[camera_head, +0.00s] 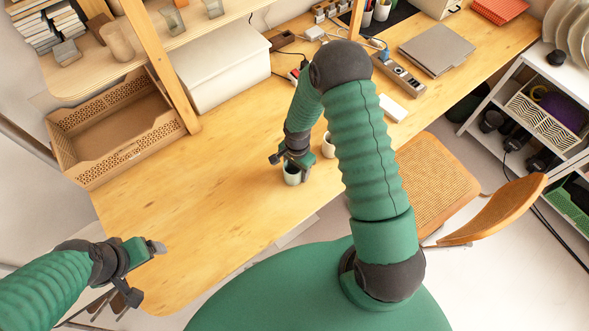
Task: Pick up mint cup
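A small pale mint cup (292,178) stands upright on the wooden table, with its dark opening facing up. My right gripper (290,167) is at this cup. Its fingers are spread to either side of the rim, the left one apart from the cup and the right one close against it; contact is unclear. A second pale cup (327,150) stands just right of it, partly hidden by my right arm. My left gripper (144,272) is open and empty at the lower left, by the table's front left edge.
A brown perforated crate (125,160) and a white box (215,75) stand behind, by a wooden shelf post (160,65). A laptop (440,50) and a power strip (400,75) lie farther right. A chair (435,185) stands in front. The table's left half is clear.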

